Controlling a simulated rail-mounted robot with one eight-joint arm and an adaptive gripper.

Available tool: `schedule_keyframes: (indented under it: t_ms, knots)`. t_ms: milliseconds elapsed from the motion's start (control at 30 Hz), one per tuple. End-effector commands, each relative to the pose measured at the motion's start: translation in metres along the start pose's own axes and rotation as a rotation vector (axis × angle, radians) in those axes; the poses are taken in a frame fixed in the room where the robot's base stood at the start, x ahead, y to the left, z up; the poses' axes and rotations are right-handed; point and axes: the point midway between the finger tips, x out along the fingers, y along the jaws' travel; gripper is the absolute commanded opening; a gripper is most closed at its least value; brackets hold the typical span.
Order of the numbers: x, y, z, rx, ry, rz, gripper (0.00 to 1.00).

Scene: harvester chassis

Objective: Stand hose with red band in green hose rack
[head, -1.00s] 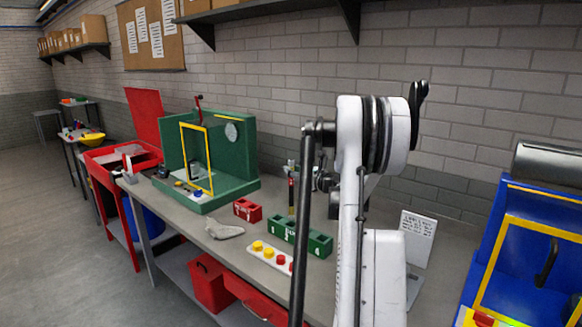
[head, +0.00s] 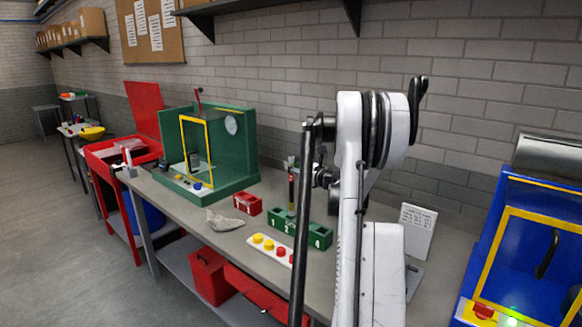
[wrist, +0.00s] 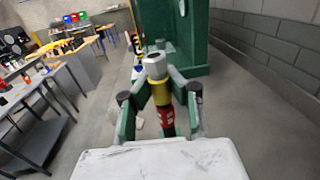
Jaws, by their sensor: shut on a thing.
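The hose with the red band (wrist: 165,115) stands upright between the fingers of my gripper (wrist: 160,95) in the wrist view. It has a pale metal top, a yellow band and a red band with white marks. In the head view the hose (head: 291,188) is upright at the green hose rack (head: 318,236), its lower end at the rack's back edge. I cannot tell whether that end is inside a slot or behind the rack. The rack has white numbers on its front. My gripper is shut on the hose; in the head view my arm hides most of it.
A red block (head: 247,204) sits left of the rack. A white strip with yellow and red buttons (head: 257,239) and a grey rag (head: 224,221) lie in front. A green fixture with a yellow frame (head: 235,150) stands further left. A white sign (head: 418,218) stands right.

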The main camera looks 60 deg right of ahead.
Motion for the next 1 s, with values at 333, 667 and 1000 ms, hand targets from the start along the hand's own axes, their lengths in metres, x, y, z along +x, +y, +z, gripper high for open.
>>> schedule_keyframes:
  t_ms: [333, 667, 1000]
  knots:
    - [0.000, 0.000, -0.012, 0.000, 0.000, 0.000, 0.00]
    - [0.000, 0.000, -0.021, 0.000, 0.000, 0.000, 0.00]
    - [0.000, 0.000, -0.032, 0.000, 0.000, 0.000, 0.00]
